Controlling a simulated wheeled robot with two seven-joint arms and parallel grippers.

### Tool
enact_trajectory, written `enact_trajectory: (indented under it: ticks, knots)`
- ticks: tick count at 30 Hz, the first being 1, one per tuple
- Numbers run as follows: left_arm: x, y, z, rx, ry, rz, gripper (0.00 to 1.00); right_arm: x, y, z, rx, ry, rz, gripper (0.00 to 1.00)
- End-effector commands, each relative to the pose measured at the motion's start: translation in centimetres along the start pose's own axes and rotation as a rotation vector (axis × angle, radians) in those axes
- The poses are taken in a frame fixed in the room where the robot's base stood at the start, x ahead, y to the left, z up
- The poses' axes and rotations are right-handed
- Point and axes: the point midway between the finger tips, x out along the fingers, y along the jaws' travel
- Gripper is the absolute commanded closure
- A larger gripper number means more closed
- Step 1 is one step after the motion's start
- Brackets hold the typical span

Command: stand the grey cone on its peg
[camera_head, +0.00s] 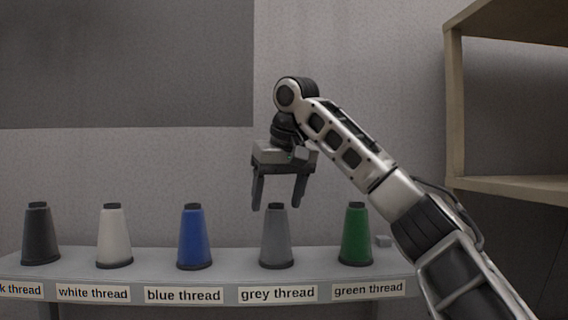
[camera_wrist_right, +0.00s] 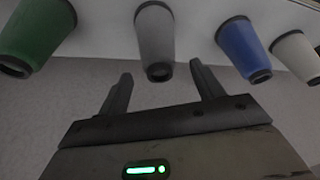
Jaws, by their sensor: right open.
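The grey cone (camera_head: 277,239) stands upright on the shelf above the "grey thread" label, between the blue and green cones. Its peg is hidden, so I cannot tell whether one is inside it. My right gripper (camera_head: 276,207) is open and empty, with its fingers pointing down just above or in front of the cone's top. In the right wrist view the grey cone (camera_wrist_right: 155,42) lies ahead of and between the open fingers (camera_wrist_right: 160,80), apart from them. My left gripper is not in view.
A black cone (camera_head: 40,236), white cone (camera_head: 114,238), blue cone (camera_head: 194,239) and green cone (camera_head: 356,236) stand in the same row on the grey shelf (camera_head: 236,282). A wooden shelf unit (camera_head: 455,110) stands at right.

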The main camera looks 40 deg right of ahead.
Motion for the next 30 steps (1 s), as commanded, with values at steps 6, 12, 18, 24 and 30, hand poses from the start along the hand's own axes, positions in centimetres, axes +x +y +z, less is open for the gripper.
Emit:
enact_trajectory:
  ticks: [6,12,18,24,30]
  knots:
    - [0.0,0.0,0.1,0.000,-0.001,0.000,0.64,-4.1,0.0,0.0,0.003,0.006,0.001,0.33]
    - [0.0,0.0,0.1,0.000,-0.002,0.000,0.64,-6.9,0.0,0.0,0.001,0.003,0.000,0.33]
    - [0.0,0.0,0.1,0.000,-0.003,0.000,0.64,-8.1,0.0,0.0,0.002,0.001,0.000,0.33]
    - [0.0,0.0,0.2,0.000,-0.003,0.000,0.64,-8.2,0.0,0.0,0.000,0.000,0.000,0.33]
    - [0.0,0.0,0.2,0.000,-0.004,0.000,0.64,-8.2,0.0,0.0,0.000,0.000,0.000,0.33]
